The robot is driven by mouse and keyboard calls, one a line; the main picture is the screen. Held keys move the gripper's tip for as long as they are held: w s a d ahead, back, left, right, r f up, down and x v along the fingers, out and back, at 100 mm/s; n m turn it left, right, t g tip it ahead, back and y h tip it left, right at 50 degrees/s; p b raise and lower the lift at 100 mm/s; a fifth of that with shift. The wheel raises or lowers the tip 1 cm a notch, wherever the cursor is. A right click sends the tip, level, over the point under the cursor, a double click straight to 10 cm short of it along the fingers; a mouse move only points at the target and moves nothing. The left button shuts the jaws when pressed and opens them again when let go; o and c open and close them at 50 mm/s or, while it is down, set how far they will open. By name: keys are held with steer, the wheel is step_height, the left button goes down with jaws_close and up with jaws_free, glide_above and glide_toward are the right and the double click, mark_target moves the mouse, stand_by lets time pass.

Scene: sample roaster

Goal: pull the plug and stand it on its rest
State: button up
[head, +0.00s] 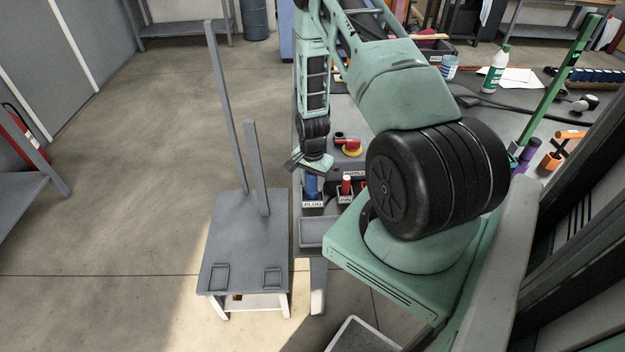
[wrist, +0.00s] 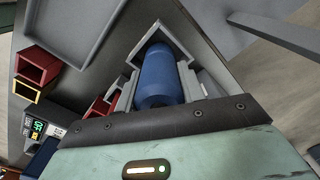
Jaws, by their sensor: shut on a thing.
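The blue plug (head: 311,188) is upright in the head view, at a small grey holder labelled PLUG (head: 313,204) near the bench's left edge. In the wrist view the plug (wrist: 158,75) is a blue cylinder with a grey square-cornered holder (wrist: 150,38) around it. My gripper (head: 311,172) comes down from above and is shut on the plug. Its body hides the plug's near end in the wrist view. I cannot tell whether the plug is seated on the holder's floor or slightly raised.
A red pin (head: 346,184) stands in a holder labelled PIN, just right of the plug. A shallow grey tray (head: 312,232) is in front. A grey stand with two tall posts (head: 246,236) is left of the bench. Open floor lies farther left.

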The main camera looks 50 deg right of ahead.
steer(key=shift+f+b, duration=0.35)
steer(key=shift+f, duration=0.2)
steer(key=o, duration=1.2)
step_height(320, 180, up, 17)
steer(key=shift+r+b, duration=0.2)
steer(key=shift+b, duration=0.45)
